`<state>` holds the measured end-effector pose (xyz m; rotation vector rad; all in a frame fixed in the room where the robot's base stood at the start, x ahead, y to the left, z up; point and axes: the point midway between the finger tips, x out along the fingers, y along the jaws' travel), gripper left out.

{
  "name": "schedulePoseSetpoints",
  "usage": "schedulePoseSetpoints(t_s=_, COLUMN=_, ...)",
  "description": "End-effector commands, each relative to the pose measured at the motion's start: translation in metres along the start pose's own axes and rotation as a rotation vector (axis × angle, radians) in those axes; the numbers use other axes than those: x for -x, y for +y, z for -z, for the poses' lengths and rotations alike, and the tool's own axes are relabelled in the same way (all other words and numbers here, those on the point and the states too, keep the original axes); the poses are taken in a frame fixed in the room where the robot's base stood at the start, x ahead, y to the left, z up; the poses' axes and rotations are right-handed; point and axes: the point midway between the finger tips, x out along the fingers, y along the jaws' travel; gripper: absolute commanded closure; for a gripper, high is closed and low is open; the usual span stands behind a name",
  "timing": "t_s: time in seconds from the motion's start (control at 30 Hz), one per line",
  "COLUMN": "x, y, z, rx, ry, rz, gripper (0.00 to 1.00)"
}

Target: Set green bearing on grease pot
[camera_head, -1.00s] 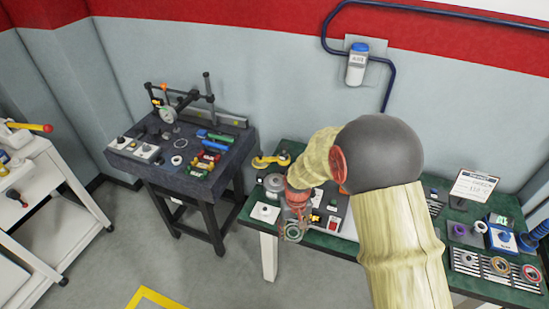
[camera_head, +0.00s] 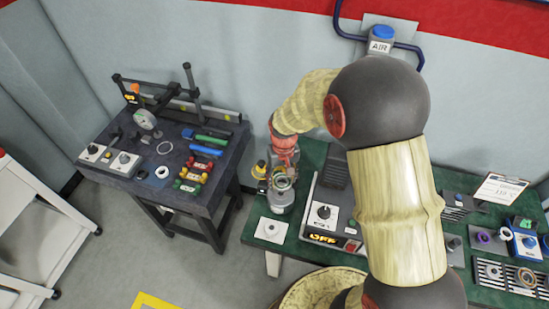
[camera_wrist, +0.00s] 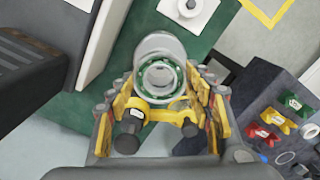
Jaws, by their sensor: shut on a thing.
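My gripper (camera_wrist: 160,88) is shut on the green bearing (camera_wrist: 176,78), a metal ring with green between its inner and outer rims. It is held roughly flat between the fingertips. In the head view my gripper (camera_head: 283,172) points down at the left end of the green table. A grey round pot (camera_wrist: 158,44), seemingly the grease pot, shows just beyond and under the bearing, partly hidden by it. In the head view the pot (camera_head: 279,206) is below the gripper. I cannot tell whether bearing and pot touch.
A white plate with a knob (camera_head: 270,230) stands in front of the pot. A control box (camera_head: 328,215) is to the right. A dark table (camera_head: 150,203) stands left across a gap.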

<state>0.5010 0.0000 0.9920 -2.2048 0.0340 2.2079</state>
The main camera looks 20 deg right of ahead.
Motion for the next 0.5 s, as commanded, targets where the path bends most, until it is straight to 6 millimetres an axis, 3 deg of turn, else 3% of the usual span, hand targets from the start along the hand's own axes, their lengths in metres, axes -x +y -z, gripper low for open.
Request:
schedulePoseSetpoints(t_s=0.27, x=-0.009, y=0.000, z=0.000, rx=0.000, ry=0.000, rz=0.000, gripper=0.83)
schedulePoseSetpoints(t_s=0.5, x=-0.030, y=0.000, z=0.000, rx=0.000, ry=0.000, rz=0.000, gripper=0.83)
